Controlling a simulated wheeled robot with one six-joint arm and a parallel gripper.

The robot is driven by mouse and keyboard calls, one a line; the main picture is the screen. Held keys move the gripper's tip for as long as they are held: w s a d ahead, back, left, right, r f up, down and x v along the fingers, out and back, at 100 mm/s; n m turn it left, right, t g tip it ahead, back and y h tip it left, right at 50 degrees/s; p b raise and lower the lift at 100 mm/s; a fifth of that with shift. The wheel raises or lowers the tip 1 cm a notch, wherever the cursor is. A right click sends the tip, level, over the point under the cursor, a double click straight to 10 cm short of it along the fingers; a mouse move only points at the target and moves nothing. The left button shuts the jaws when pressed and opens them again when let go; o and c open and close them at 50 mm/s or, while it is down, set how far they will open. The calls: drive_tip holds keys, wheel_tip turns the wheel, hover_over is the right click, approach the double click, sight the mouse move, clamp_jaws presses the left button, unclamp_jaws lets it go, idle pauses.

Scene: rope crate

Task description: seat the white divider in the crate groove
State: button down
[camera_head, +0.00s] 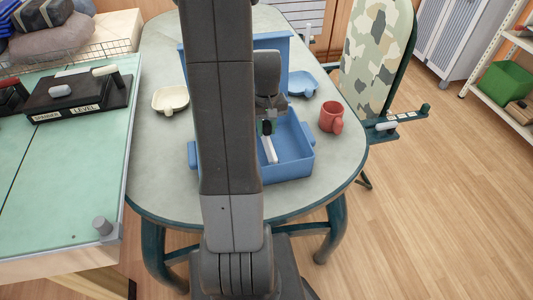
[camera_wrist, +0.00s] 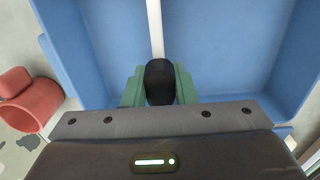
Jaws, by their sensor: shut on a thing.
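The blue crate (camera_head: 297,172) stands on the table, partly hidden behind my arm. Its walls (camera_wrist: 70,40) and floor fill most of the wrist view. The white divider (camera_head: 268,150) shows as a narrow strip inside the crate. In the wrist view the divider (camera_wrist: 155,30) runs from the top edge down to a black grip (camera_wrist: 160,78). My gripper (camera_wrist: 160,88) has its green fingers shut on this grip, one on each side. My gripper (camera_head: 266,127) is over the crate in the head view. The groove is not visible, and I cannot tell whether the divider touches it.
A red mug (camera_head: 331,117) stands right of the crate. A blue dish (camera_head: 302,83) lies behind it, and a cream dish (camera_head: 170,99) lies to the left. A blue upright panel (camera_head: 272,42) rises at the back. The table's front (camera_head: 170,190) is clear.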

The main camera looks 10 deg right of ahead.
drive_tip(key=shift+f+b, duration=0.5)
drive_tip(key=shift+f, duration=0.2)
idle(0.5)
drive_tip(key=c, duration=1.1)
unclamp_jaws()
wheel_tip(320, 180, up, 14)
drive_tip(key=p, duration=0.1)
drive_tip(key=shift+f, duration=0.2)
